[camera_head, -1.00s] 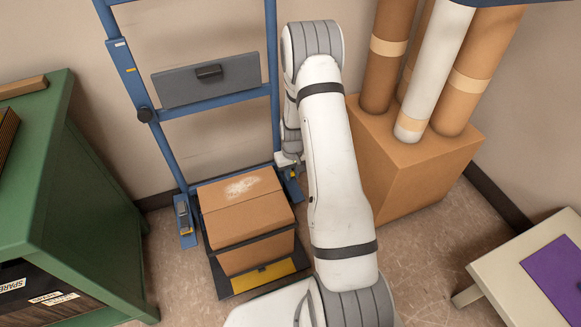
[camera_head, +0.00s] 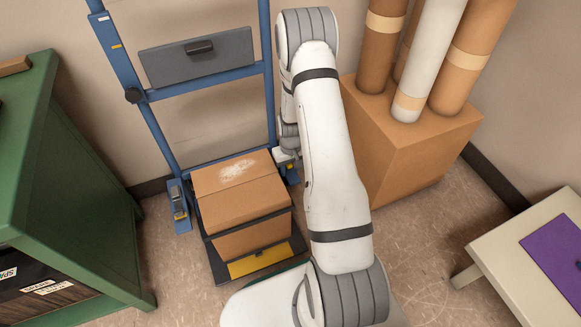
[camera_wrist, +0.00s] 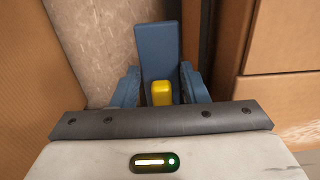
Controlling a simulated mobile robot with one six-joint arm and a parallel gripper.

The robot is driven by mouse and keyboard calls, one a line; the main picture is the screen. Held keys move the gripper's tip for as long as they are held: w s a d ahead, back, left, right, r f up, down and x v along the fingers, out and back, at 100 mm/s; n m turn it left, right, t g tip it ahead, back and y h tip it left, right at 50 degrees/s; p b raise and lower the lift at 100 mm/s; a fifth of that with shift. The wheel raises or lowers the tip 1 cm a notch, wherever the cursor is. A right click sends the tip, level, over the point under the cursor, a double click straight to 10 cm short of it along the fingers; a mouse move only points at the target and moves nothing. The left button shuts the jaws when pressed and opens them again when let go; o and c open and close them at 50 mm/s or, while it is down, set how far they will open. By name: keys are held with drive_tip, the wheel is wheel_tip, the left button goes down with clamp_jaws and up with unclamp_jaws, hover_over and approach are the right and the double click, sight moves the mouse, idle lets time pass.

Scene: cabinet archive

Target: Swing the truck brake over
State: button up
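The blue hand truck (camera_head: 144,97) stands against the wall with a cardboard box (camera_head: 243,197) on its base. At its right foot, the wrist view shows an upright blue plate (camera_wrist: 160,45) with a yellow tip (camera_wrist: 161,93) in front, apparently the brake pedal. My gripper (camera_wrist: 160,98) is at this foot. Its two blue fingers stand apart, one on each side of the yellow tip, with small gaps visible; contact cannot be told. In the head view my arm hides most of this spot. A similar foot with a grey pedal (camera_head: 179,202) shows at the truck's left.
A green cabinet (camera_head: 75,200) stands at left. A large carton (camera_head: 410,150) holding upright tubes (camera_head: 385,45) stands close right of my arm. A pale table (camera_head: 500,260) with a purple sheet (camera_head: 560,255) is at lower right. Some floor shows between them.

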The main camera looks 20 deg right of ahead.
wheel_tip(320, 180, up, 7)
drive_tip(key=p, duration=0.4)
drive_tip(key=shift+p, duration=0.4)
wheel_tip(320, 180, up, 8)
drive_tip(key=p, duration=0.2)
drive_tip(key=shift+p, duration=0.4)
